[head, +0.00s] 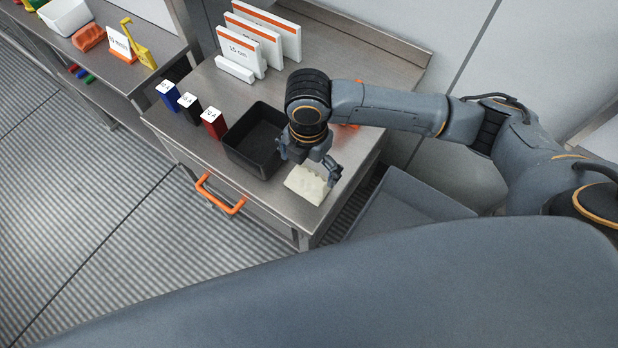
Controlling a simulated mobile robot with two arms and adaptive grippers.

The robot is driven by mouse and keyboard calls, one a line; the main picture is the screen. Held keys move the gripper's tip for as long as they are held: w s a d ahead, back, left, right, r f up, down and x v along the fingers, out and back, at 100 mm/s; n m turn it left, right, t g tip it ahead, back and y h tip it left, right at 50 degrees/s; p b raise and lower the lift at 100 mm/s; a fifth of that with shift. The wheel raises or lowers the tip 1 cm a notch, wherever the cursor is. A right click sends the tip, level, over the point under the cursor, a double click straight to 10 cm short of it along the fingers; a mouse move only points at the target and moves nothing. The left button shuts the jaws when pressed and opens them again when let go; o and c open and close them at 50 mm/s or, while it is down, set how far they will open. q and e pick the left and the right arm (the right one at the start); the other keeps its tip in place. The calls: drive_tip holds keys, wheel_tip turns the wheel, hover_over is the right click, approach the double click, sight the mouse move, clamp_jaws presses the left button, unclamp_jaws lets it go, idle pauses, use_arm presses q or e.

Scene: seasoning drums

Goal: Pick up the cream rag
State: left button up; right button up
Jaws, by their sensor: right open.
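The cream rag (306,184) lies on the steel counter (200,86) near its front right corner, just right of a black bin. It looks like a folded, slightly lumpy pad. My right gripper (308,170) is open, with its fingers pointing down over the rag's back edge. One finger is at the left and one at the right of the rag. Whether they touch the rag cannot be told. My left gripper is not in view.
The black bin (236,152) stands close beside the rag. Blue, black and red boxes (213,124) line the counter's left side. White boards (252,48) stand at the back. An orange drawer handle (219,196) juts out in front. A grey bin (408,197) is right of the counter.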

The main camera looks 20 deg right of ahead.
sight(309, 177)
drive_tip(key=shift+f, duration=1.1)
drive_tip(key=f+p, duration=0.1)
drive_tip(key=f, duration=0.2)
drive_tip(key=shift+w+d+f+p, duration=0.1)
drive_tip(key=shift+w+f+p, duration=0.15)
drive_tip(key=shift+p, duration=0.1)
drive_tip(key=shift+f, duration=0.6)
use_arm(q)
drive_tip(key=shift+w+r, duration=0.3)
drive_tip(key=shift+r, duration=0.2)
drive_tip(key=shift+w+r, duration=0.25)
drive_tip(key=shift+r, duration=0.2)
use_arm(e)
drive_tip(key=c, duration=1.1)
